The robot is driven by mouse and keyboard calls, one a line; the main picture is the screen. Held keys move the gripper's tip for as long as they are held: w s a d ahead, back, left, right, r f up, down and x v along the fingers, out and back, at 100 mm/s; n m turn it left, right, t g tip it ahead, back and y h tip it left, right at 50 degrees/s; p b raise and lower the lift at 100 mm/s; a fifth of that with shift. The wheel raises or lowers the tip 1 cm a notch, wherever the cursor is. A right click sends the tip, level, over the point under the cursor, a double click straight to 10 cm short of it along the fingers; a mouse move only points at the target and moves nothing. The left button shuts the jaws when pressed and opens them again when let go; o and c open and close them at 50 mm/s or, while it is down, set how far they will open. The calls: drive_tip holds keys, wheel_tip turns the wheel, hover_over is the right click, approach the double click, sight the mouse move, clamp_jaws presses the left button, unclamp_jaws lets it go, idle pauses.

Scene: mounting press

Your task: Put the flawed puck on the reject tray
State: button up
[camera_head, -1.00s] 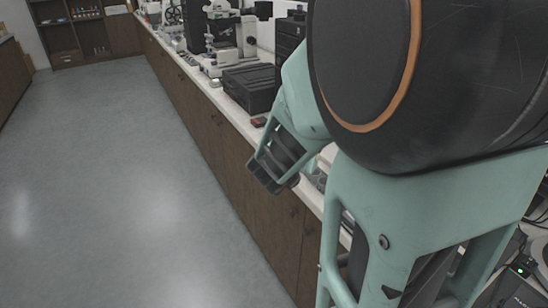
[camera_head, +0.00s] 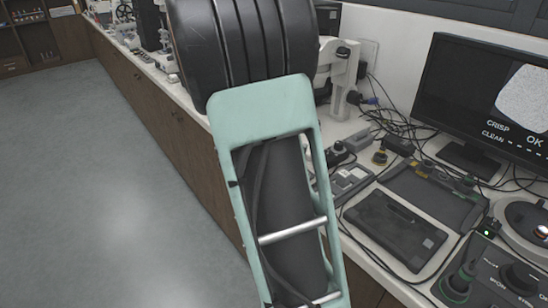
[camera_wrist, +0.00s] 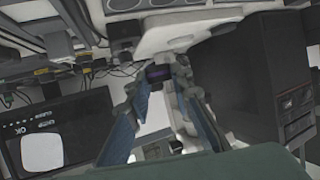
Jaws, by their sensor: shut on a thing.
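In the wrist view, the two fingers of my gripper (camera_wrist: 163,75) come together around a small dark thing with a purplish face (camera_wrist: 157,72). It looks like a puck, but it is too small and blurred to show any flaw. The gripper holds it up in front of the bench equipment. In the head view my arm fills the middle and hides the gripper. I cannot tell which thing is the reject tray; a dark flat tray (camera_head: 396,229) and a black tray behind it (camera_head: 432,193) lie on the bench at the right.
A monitor (camera_head: 487,95) showing "CRISP", "CLEAN" and "OK" stands at the back right. A control panel with knobs (camera_head: 495,278) is at the front right. A small yellow and black item (camera_head: 380,157) and cables lie behind the trays. The floor (camera_head: 100,190) at left is clear.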

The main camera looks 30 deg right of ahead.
drive_tip(key=w+f, duration=0.1)
drive_tip(key=w+d+f, duration=0.1)
drive_tip(key=f, duration=0.1)
drive_tip(key=w+f+b, duration=0.1)
drive_tip(key=w+f, duration=0.1)
drive_tip(key=shift+d+f, duration=0.15)
drive_tip(key=shift+f, duration=0.05)
drive_tip(key=shift+f+b, duration=0.5)
drive_tip(key=shift+f, duration=1)
drive_tip(key=shift+f, duration=0.2)
drive_tip(key=o, duration=0.9)
